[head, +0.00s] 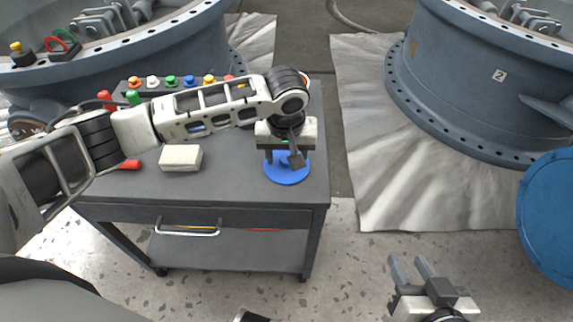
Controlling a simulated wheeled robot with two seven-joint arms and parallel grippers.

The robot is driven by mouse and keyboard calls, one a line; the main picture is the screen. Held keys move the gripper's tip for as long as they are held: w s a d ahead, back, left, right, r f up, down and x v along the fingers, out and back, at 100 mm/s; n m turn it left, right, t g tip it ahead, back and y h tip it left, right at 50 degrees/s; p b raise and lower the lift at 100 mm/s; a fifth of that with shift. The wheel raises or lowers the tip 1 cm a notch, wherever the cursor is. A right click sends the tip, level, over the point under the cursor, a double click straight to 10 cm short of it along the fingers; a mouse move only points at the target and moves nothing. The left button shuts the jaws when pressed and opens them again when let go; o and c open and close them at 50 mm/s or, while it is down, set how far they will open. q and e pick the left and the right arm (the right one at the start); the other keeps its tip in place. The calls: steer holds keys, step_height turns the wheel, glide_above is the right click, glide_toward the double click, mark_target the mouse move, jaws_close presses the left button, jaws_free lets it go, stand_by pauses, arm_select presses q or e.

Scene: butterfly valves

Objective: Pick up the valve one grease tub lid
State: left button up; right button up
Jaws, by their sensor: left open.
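A round blue disc (287,179), which looks like the grease tub lid, is at the right end of the dark cart top. Its upper middle is partly hidden by my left gripper (284,160). That gripper points down right over the disc, its jaws open. I cannot tell whether the fingers touch the disc, or whether a tub is under it. My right gripper (412,267) is at the bottom right, over the floor and away from the cart, with its two fingers apart and empty.
The dark cart (235,190) also holds a pale block (181,157) and a row of coloured knobs (171,81) at the back, partly behind my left arm. Large grey-blue valve bodies stand behind left and at right (470,90). A big blue disc (550,220) is at the right edge.

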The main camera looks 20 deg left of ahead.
arm_select(q)
steer(key=shift+f, duration=0.1)
steer(key=shift+c, duration=0.3)
steer(key=c, duration=1)
